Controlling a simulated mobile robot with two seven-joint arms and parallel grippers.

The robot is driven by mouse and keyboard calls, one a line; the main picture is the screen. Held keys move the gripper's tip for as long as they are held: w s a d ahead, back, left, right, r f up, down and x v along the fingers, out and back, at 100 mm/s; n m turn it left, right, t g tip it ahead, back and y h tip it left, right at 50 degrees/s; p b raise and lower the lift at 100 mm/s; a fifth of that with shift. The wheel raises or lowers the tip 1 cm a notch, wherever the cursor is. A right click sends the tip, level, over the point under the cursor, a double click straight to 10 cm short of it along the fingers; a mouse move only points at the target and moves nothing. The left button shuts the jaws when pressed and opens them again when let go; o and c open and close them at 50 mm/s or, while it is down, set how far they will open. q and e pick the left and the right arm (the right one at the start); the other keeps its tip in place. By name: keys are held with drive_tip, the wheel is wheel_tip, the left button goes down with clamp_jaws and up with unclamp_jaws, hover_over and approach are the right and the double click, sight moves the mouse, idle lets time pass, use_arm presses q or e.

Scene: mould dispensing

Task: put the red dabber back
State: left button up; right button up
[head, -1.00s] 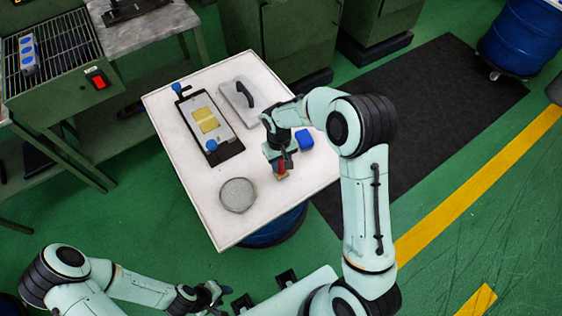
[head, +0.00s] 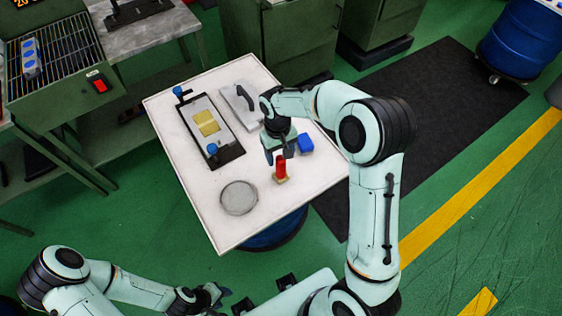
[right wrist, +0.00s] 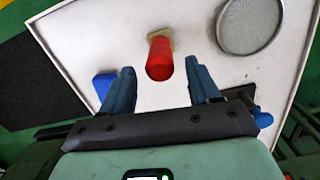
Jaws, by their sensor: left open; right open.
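The red dabber (head: 281,168) stands upright on a small yellowish base on the white table, right of the round grey disc (head: 239,197). In the right wrist view the dabber (right wrist: 160,58) shows beyond the fingertips, between their lines. My right gripper (head: 279,158) is open and empty just above and behind the dabber, apart from it; its two fingers also show in the right wrist view (right wrist: 163,80). My left gripper (head: 214,293) is at the bottom of the head view, away from the table, open and with nothing visible in it.
A blue block (head: 306,143) lies close to the right gripper. A black-framed mould (head: 226,155) with yellow patches and a grey plate with a black handle (head: 251,117) lie behind. The table's front part (head: 226,232) is clear.

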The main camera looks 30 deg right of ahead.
drive_tip(key=r, duration=0.5)
drive_tip(key=shift+w+r, duration=0.15)
drive_tip(key=shift+w, duration=0.15)
